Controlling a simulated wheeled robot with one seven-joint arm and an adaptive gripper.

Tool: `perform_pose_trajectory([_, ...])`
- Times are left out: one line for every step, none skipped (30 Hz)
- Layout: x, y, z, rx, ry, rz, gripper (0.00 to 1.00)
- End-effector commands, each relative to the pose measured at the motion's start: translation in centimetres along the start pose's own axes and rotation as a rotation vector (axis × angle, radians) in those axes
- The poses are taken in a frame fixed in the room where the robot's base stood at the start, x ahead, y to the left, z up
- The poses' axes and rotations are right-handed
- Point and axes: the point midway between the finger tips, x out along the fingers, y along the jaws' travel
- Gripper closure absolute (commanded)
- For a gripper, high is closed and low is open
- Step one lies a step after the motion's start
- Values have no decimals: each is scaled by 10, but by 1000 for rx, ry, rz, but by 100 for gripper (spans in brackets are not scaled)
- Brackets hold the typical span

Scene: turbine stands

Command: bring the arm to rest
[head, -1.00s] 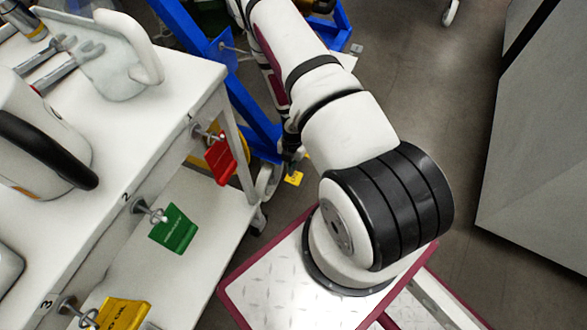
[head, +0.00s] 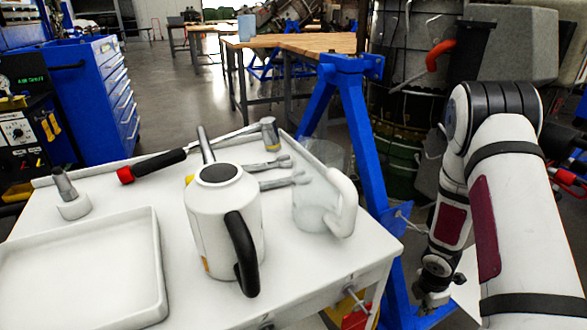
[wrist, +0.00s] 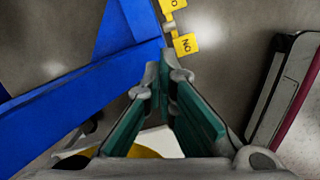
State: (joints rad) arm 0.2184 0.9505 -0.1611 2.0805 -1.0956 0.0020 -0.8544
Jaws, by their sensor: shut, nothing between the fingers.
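My gripper (wrist: 164,72) shows in the wrist view with its green-padded fingers drawn together at the tips and nothing between them. It points down toward the grey floor, beside a blue steel leg. In the head view my white arm is folded at the right, with its wrist hanging low beside the blue stand (head: 352,130), right of the white cart (head: 95,185). The gripper's fingers are hard to make out there.
On the cart are a white jug (head: 222,225) with a black handle, a clear pitcher (head: 312,200), a tray (head: 160,265) and several tools. A red tag (head: 356,318) hangs at its edge. Yellow tags (wrist: 186,44) are near my fingertips in the wrist view.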

Motion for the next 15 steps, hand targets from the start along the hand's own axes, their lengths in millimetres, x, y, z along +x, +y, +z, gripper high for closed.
perform_pose_trajectory([-26,10,7,59,-33,19,100])
perform_pose_trajectory([-40,14,11,96,-51,24,100])
perform_pose_trajectory([-58,18,16,147,-74,32,100])
perform_pose_trajectory([-71,19,19,185,-90,36,100])
perform_pose_trajectory([-84,21,22,223,-104,41,100])
perform_pose_trajectory([-102,22,25,275,-121,49,100])
perform_pose_trajectory([-115,22,26,312,-133,53,100])
perform_pose_trajectory([-128,22,28,350,-144,58,100])
perform_pose_trajectory([-146,22,29,402,-157,66,100])
perform_pose_trajectory([-159,20,30,441,-165,70,100])
perform_pose_trajectory([-172,18,30,480,-172,74,100])
perform_pose_trajectory([-188,15,30,530,-181,79,100])
perform_pose_trajectory([-201,12,30,569,-186,83,100])
perform_pose_trajectory([-213,9,29,607,-189,86,100])
perform_pose_trajectory([-229,4,28,657,-193,91,100])
